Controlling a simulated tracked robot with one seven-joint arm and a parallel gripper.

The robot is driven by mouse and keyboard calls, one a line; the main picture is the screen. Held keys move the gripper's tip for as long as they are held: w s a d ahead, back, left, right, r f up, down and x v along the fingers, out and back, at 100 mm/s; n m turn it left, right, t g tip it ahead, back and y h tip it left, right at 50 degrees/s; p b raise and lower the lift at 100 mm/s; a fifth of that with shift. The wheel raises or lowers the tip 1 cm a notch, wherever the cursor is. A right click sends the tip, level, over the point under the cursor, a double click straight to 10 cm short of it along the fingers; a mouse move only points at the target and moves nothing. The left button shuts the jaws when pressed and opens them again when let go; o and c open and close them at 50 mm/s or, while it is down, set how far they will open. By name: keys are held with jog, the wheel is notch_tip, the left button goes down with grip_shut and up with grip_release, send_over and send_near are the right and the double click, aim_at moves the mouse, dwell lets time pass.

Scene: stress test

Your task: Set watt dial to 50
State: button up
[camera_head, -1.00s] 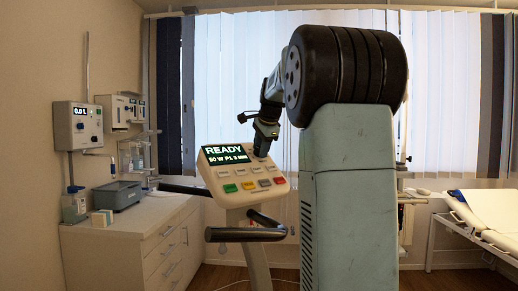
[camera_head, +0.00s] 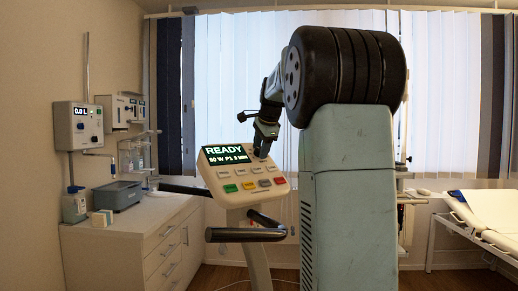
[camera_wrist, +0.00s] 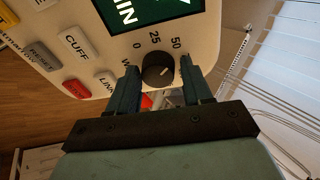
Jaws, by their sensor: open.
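The watt dial (camera_wrist: 158,70) is a round black knob with a light pointer line, with 0, 25 and 50 printed around it. The pointer slants up and right, towards the 50 side. My gripper (camera_wrist: 160,88) is open, with one finger on each side of the dial; I cannot tell whether they touch it. In the head view my gripper (camera_head: 263,151) is at the top right of the console (camera_head: 232,192), hiding the dial. The console display (camera_head: 228,154) reads READY and appears to show 50 W, P1, 3 MIN.
Console buttons (camera_wrist: 76,46) lie beside the dial. A black handlebar (camera_head: 245,234) sticks out below the console. A counter (camera_head: 140,232) with a grey tray (camera_head: 118,196) stands left, and a bed (camera_head: 490,215) stands right. Window blinds (camera_head: 240,80) hang behind.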

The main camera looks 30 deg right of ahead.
jog(key=v, duration=1.3)
jog(key=shift+s+r, duration=0.2)
jog(key=shift+r, duration=0.15)
